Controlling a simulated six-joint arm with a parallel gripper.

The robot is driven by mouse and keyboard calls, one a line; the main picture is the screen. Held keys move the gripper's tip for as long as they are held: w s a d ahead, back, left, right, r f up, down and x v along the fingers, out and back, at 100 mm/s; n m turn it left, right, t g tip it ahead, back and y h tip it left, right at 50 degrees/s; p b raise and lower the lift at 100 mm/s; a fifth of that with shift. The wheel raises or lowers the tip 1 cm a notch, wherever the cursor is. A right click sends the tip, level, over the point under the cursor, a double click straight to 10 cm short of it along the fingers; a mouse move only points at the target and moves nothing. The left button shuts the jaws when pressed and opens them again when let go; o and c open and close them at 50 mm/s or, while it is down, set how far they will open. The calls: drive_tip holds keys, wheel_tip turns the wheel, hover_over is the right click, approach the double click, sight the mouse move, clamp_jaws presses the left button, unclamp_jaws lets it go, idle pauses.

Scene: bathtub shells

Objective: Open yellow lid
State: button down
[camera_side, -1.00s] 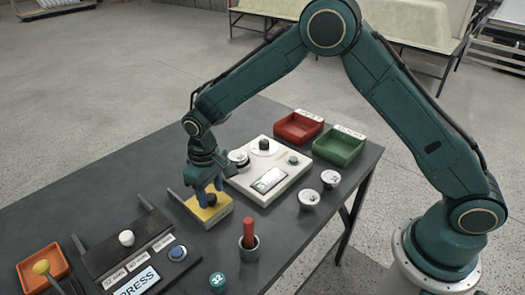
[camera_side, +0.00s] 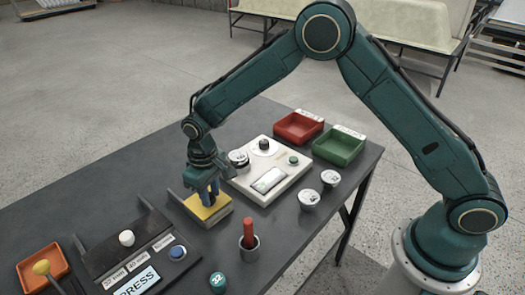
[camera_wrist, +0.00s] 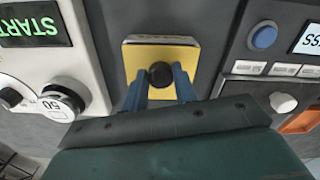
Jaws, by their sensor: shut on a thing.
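The yellow lid (camera_side: 207,209) lies on a small pale box on the dark table, left of the white device in the side view. In the wrist view the yellow lid (camera_wrist: 160,60) shows a round black knob (camera_wrist: 160,74) at its middle. My gripper (camera_side: 209,193) points down over the lid. In the wrist view the blue fingers of my gripper (camera_wrist: 160,80) stand on both sides of the knob, shut on it. The lid appears to lie flat on the box; any gap beneath it is too small to tell.
A white device (camera_side: 270,172) with knobs and a screen stands right of the box. A black press panel (camera_side: 130,245) is at left. A red cylinder in a dark holder (camera_side: 249,243) stands in front. Red (camera_side: 298,128) and green (camera_side: 338,147) trays are behind right.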

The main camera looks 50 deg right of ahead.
drive_tip(key=shift+w, duration=3.55)
drive_tip(key=c, duration=1.1)
unclamp_jaws()
drive_tip(key=shift+r, duration=0.2)
wheel_tip(320, 180, up, 14)
drive_tip(key=shift+f, duration=0.25)
